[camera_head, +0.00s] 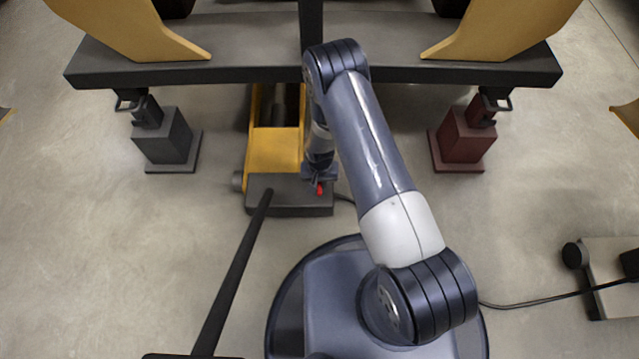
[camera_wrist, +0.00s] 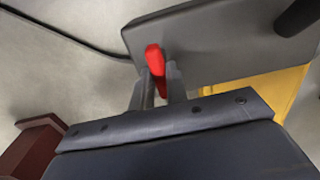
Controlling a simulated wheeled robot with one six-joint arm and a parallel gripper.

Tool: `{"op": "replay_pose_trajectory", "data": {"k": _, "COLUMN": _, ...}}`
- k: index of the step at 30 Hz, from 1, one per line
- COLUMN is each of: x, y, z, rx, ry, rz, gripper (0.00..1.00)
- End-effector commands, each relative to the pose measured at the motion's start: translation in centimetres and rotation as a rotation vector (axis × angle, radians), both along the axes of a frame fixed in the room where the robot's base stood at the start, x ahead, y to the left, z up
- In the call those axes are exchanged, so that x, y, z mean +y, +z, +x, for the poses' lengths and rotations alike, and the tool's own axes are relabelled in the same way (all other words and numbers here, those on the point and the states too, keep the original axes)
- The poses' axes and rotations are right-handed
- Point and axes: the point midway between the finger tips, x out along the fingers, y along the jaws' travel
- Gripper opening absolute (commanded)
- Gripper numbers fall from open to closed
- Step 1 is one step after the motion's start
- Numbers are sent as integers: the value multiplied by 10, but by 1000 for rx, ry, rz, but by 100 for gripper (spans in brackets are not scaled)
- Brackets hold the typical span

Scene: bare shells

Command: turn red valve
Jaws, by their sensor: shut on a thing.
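The red valve (camera_head: 320,189) is a small red handle at the right end of the dark grey block (camera_head: 290,204) of a yellow floor jack. In the wrist view the red valve (camera_wrist: 154,58) sticks up between the two fingers of my gripper (camera_wrist: 160,82), with the grey block (camera_wrist: 215,35) behind it. My gripper (camera_head: 320,178) points down and is shut on the valve. The lower part of the valve is partly hidden by the fingers.
A long dark jack handle (camera_head: 235,270) slants from the block to the lower left. A grey stand (camera_head: 167,142) and a dark red stand (camera_head: 464,142) flank the jack. A dark beam (camera_head: 240,70) spans overhead. A cable (camera_wrist: 70,35) trails from the block.

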Motion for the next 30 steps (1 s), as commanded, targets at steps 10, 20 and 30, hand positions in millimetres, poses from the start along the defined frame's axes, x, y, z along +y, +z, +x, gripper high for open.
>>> {"op": "replay_pose_trajectory", "data": {"k": 10, "x": 0, "y": 0, "z": 0, "rx": -1, "ry": 2, "rz": 0, "gripper": 26}}
{"op": "replay_pose_trajectory", "data": {"k": 20, "x": 0, "y": 0, "z": 0, "rx": -1, "ry": 1, "rz": 0, "gripper": 36}}
{"op": "replay_pose_trajectory", "data": {"k": 30, "x": 0, "y": 47, "z": 1, "rx": -4, "ry": 1, "rz": 1, "gripper": 36}}
